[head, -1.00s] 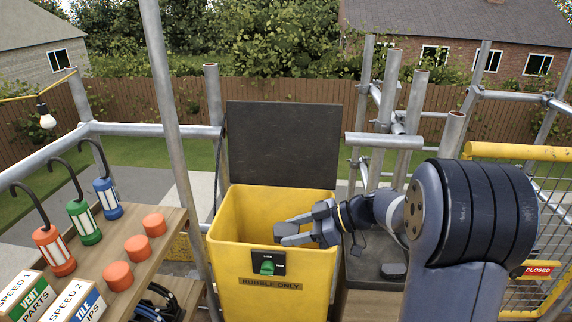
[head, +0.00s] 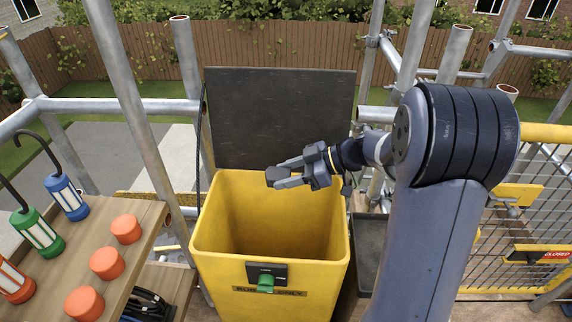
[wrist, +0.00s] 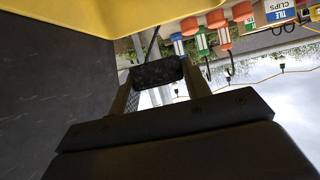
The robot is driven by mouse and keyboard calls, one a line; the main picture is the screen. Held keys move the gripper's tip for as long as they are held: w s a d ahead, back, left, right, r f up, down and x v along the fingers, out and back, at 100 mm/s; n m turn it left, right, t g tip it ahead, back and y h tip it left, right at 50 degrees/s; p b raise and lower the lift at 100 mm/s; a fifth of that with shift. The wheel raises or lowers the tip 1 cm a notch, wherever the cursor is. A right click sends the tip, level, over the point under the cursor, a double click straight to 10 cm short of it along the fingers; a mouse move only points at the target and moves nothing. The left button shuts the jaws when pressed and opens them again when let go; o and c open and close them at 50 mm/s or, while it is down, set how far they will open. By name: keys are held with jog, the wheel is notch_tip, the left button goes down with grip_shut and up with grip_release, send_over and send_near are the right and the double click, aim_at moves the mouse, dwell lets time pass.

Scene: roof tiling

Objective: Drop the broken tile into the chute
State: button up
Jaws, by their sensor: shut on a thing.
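The yellow chute (head: 320,253) stands open in the middle of the head view, labelled for rubble, with a dark board (head: 280,118) upright behind its mouth. My gripper (head: 285,176) is over the mouth, nearer its back rim. It is shut on a small dark piece (head: 277,174), which looks like the broken tile. In the wrist view the dark piece (wrist: 157,72) sits between both fingers, with the chute's yellow wall (wrist: 60,18) along the top. The piece's full outline is partly hidden by the fingers.
A green knob (head: 265,284) is on the chute's front. A wooden shelf (head: 128,262) with orange caps (head: 107,263) and hanging lamps (head: 38,233) is at left. Scaffold poles (head: 130,120) stand left and right. A yellow mesh gate (head: 520,230) is at right.

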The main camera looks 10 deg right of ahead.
jog(key=shift+f, duration=2.25)
jog(key=o, duration=1.1)
jog(key=shift+o, duration=0.2)
jog(key=shift+d, duration=0.1)
jog(key=b+v, duration=0.1)
jog(key=v, duration=0.9)
jog(key=shift+d+r, duration=0.15)
jog(key=shift+d, duration=0.1)
jog(key=shift+s, duration=0.1)
